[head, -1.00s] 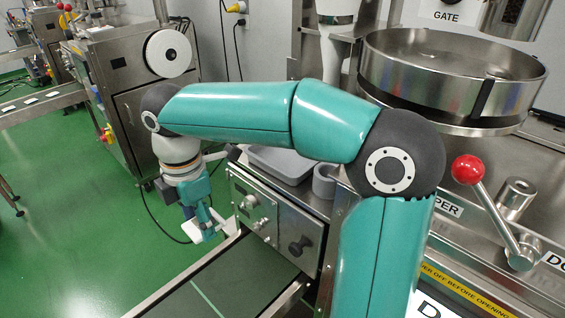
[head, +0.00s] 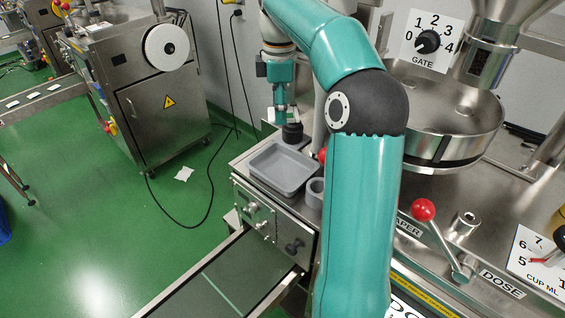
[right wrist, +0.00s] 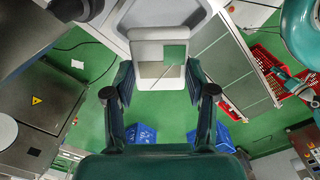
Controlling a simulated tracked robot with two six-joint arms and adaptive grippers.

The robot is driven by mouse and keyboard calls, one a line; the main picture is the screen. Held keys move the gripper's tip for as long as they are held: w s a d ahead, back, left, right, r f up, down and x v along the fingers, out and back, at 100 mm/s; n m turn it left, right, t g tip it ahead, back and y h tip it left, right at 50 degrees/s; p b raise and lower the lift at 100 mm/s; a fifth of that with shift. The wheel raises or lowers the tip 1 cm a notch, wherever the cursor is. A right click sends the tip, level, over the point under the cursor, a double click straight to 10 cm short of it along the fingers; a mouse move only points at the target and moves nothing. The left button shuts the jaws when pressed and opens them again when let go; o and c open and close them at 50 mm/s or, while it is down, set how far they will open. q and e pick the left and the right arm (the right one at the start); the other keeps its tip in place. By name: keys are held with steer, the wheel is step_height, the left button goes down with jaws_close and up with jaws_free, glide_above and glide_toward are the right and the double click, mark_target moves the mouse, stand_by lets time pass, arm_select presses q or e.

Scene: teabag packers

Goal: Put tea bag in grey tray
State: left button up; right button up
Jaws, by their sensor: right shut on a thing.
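My right gripper (head: 281,104) hangs above the back edge of the grey tray (head: 252,172), by a black knob (head: 293,134). It is shut on the tea bag, a pale flat bag with a green square (right wrist: 175,54) in the right wrist view. The bag lies between the two fingertips, and only a white sliver of it (head: 271,114) shows in the head view. The tray looks empty in the head view. Its pale rim seems to lie beyond the bag in the right wrist view. A teal arm, seemingly my left, shows there at the right; its jaws are unclear.
A small grey round cup (head: 315,186) stands right of the tray. The dark conveyor (head: 215,280) runs in front of the steel cabinet. A white scrap (head: 183,173) lies on the green floor. Blue bins (right wrist: 140,134) and red crates (right wrist: 265,60) show in the right wrist view.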

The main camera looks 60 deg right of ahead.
steer(key=b, duration=0.2)
glide_above(280, 173)
step_height(280, 173, down, 13)
steer(key=shift+r, duration=0.2)
steer(key=shift+w+f, duration=0.1)
steer(key=shift+f, duration=2.6)
steer(key=shift+o, duration=0.9)
steer(key=shift+f, duration=0.1)
steer(key=o, duration=0.4)
steer(key=shift+o, duration=0.2)
step_height(280, 173, up, 12)
steer(key=p, duration=0.1)
